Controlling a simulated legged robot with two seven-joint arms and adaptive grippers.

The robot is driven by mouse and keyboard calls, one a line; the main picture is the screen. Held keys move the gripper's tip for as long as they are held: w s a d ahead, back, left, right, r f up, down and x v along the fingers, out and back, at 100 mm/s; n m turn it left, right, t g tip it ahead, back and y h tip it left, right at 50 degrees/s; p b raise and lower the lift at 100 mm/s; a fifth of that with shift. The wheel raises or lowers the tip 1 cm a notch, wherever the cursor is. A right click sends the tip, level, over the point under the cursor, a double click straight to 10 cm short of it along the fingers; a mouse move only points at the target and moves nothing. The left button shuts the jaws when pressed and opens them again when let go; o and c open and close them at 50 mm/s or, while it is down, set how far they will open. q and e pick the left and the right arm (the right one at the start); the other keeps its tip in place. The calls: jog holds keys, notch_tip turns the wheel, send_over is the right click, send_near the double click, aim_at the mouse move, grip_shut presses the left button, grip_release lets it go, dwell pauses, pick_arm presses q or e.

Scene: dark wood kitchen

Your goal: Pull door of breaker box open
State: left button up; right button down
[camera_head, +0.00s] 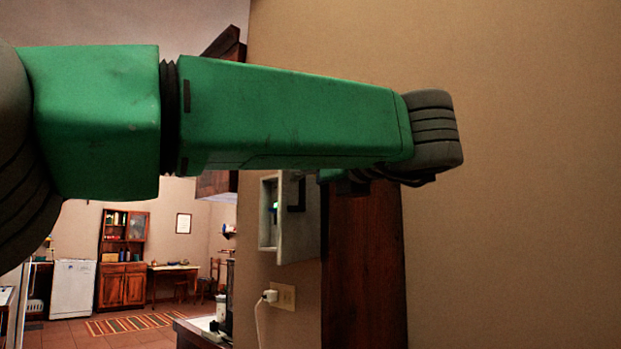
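The breaker box (266,240) is a small grey metal box on the tan wall, just below my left arm. Its grey door (298,241) stands swung out on the right, with a dark patch near its top. Part of the inside shows, with a small green spot. My green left arm crosses the view from the left, and its dark wrist bends at the right end. Only dark parts of my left gripper (358,184) show under the forearm, right of the door. Its fingers are mostly hidden, and I cannot tell whether it touches the door. My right gripper is out of view.
A dark wood post (364,265) stands right of the box. An outlet (283,296) with a white plug is below it. A counter (192,334) with small items is at the bottom. A white appliance (73,289) and wooden cabinet (122,286) stand far back. The right wall is bare.

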pick_arm(q)
jog(key=v, duration=0.6)
jog(key=shift+s+d, duration=0.2)
jog(key=shift+d, duration=0.05)
jog(key=shift+f, duration=0.1)
